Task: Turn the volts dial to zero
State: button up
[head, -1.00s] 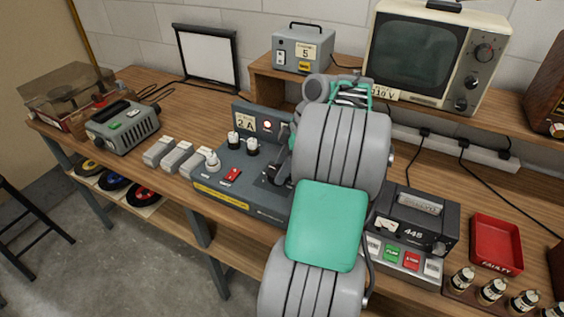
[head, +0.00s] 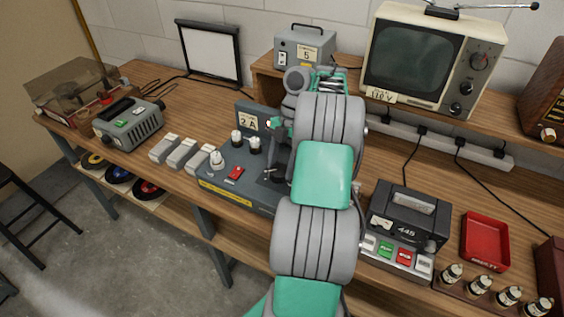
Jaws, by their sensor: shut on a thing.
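A dark grey control panel (head: 215,180) with a sloping top and a "2 A" card (head: 247,122) on its back plate stands on the bench. My gripper (head: 272,176) is low over the right part of its top, shut, with its dark fingers at the panel surface. The volts dial is largely hidden at the fingers; its pointer and scale cannot be read. White-topped knobs (head: 236,138) and (head: 254,145), a lighter knob (head: 217,159) and a red switch (head: 235,173) are left of my gripper. My arm covers the panel's right end.
Grey blocks (head: 181,154) lie left of the panel. A television (head: 430,58) stands on the shelf behind.

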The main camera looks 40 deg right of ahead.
jog(key=shift+n, duration=0.5)
jog(key=o, duration=1.4)
jog(key=shift+c, duration=0.2)
jog(key=p+v, duration=0.8)
jog(key=p, duration=0.1)
jog(key=shift+w+a+f, duration=0.1)
jog(key=shift+w+f, duration=0.05)
